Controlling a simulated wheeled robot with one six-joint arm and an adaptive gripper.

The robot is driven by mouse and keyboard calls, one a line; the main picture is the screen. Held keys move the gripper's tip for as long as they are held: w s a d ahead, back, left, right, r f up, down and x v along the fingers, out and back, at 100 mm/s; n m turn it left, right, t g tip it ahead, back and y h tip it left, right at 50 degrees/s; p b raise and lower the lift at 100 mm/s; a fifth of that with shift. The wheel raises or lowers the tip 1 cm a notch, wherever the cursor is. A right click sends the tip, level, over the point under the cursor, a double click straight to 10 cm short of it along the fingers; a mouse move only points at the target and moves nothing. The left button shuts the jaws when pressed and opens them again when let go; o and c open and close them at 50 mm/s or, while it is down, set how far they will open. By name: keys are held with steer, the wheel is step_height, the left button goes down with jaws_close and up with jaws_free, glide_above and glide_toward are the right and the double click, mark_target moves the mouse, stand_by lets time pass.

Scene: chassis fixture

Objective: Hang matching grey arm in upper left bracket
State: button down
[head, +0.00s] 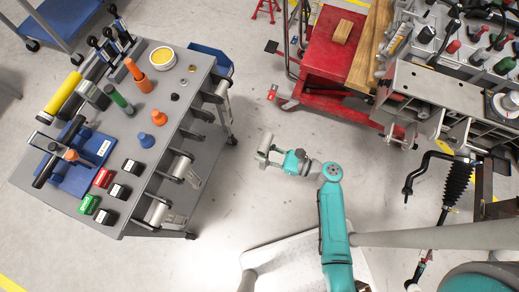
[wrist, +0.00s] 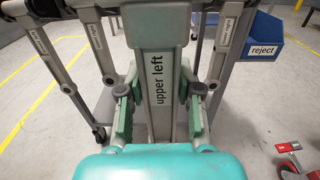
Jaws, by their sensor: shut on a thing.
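My gripper (wrist: 158,112) is shut on a grey arm (wrist: 157,60) labelled "upper left", with one green-padded finger on each side of it in the wrist view. In the head view my gripper (head: 277,158) and the grey arm (head: 265,144) are over open floor between the cart and the chassis. I cannot tell which bracket is the upper left one.
A grey cart (head: 150,100) with tools and coloured blocks on top stands at the left. Several labelled grey arms (wrist: 97,38) hang at its side. A blue "reject" bin (wrist: 262,48) is beside it. A red trolley (head: 330,58) stands at the top. The floor between is clear.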

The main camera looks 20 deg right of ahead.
steer(key=v, duration=0.6)
steer(key=shift+s+d, duration=0.15)
steer(key=shift+d, duration=0.05)
stand_by(0.4)
stand_by(1.0)
